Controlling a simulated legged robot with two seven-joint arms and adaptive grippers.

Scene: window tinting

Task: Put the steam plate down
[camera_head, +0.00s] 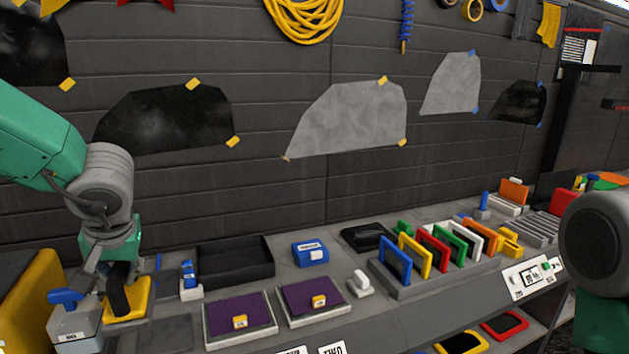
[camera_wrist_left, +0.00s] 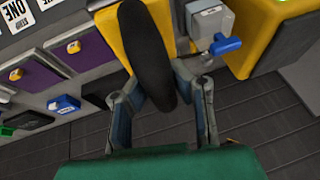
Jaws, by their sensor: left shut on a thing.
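The steam plate (camera_head: 140,304) is a yellow plate with a thick black handle (camera_head: 118,292), at the left end of the bench in the head view. The left gripper (camera_head: 112,272) comes from above and is shut on the black handle. In the left wrist view the gripper's two fingers (camera_wrist_left: 163,98) lie on either side of the handle (camera_wrist_left: 148,50), with the yellow plate (camera_wrist_left: 108,38) beyond. The plate is at about bench height; I cannot tell whether its underside touches the surface. The right gripper is out of view; only part of my right arm shows.
A grey box with a blue lever (camera_head: 75,328) stands close left of the plate. A blue bottle in a holder (camera_head: 190,288) and purple pads (camera_head: 240,318) are to its right. An open black tray (camera_head: 236,264) lies behind. Coloured cards (camera_head: 432,250) stand in a rack farther right.

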